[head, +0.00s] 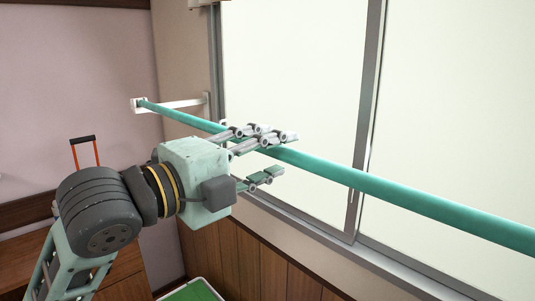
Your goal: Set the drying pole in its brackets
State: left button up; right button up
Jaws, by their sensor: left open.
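The drying pole (385,190) is a long teal rod that runs from the far left to the right edge of the head view, in front of the window. Its far left end is at a white bracket (172,105) on the wall; I cannot tell from this angle whether it rests fully in it. My left gripper (272,157) is open, with its fingers above and below the pole near its left part. The pole passes between or just behind the fingers; contact is not clear. The pole's right end, any right bracket and my right gripper are out of view.
A large window (295,70) with a grey frame stands behind the pole, with a sill below it. A wooden panel wall (235,250) is under the sill. A green-topped object (192,291) is at the bottom, and an orange and black handle (84,152) stands at left.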

pick_arm(q)
jog(key=shift+a, duration=0.1)
jog(key=v, duration=0.7)
jog(key=shift+s, duration=0.25)
jog(key=shift+a, duration=0.1)
